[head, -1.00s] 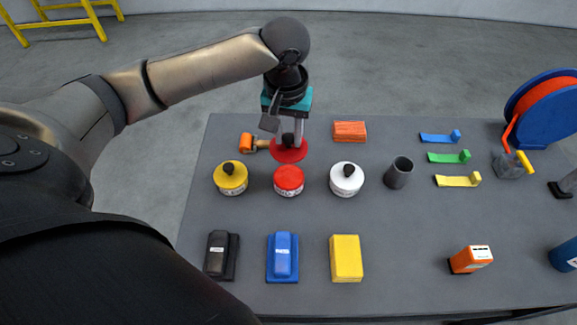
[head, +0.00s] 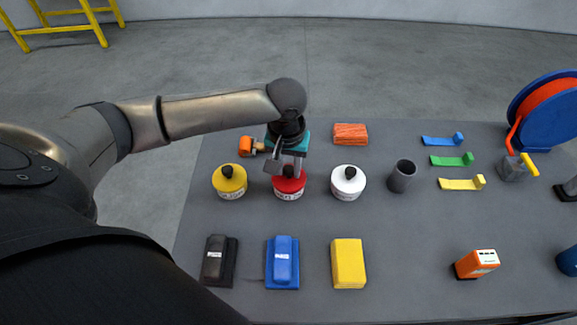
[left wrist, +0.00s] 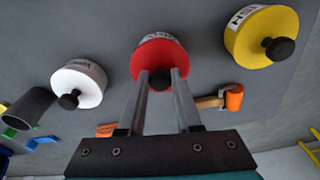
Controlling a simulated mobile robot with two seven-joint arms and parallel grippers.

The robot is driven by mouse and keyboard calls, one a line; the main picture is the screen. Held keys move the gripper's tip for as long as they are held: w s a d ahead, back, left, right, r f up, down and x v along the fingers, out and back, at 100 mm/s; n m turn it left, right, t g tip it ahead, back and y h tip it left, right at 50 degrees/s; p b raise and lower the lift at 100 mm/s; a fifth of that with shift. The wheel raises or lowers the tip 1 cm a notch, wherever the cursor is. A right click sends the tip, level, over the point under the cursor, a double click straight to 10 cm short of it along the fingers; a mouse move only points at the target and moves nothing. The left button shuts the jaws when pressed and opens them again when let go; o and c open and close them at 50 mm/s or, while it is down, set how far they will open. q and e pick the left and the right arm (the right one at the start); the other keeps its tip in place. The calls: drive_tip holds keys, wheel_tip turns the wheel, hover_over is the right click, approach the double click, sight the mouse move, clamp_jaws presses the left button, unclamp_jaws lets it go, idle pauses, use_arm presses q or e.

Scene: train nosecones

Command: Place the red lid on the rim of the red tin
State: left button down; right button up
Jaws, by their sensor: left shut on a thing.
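The red lid (head: 277,184) with a black knob is at the top of the red tin (head: 289,197) in the head view. My left gripper (head: 287,172) is shut on the lid's knob from above. In the left wrist view, the knob is between the two fingertips (left wrist: 160,78), and the red lid (left wrist: 158,60) lines up closely with the tin, whose white label shows behind it. Whether the lid touches the rim all round or sits slightly above it, I cannot tell. My right gripper is not in view.
A yellow tin (head: 230,184) and a white tin (head: 348,185), both lidded with black knobs, stand on either side. An orange-headed mallet (head: 246,146) lies behind. A grey cup (head: 402,176) stands to the right.

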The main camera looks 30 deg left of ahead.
sight(287, 182)
use_arm(q)
drive_tip(key=shift+f, duration=0.15)
drive_tip(key=c, duration=0.6)
unclamp_jaws()
wheel_tip(287, 182, up, 12)
drive_tip(key=s+p, duration=0.1)
drive_tip(key=p, duration=0.1)
drive_tip(key=shift+s+d, duration=0.2)
drive_tip(key=shift+d, duration=0.05)
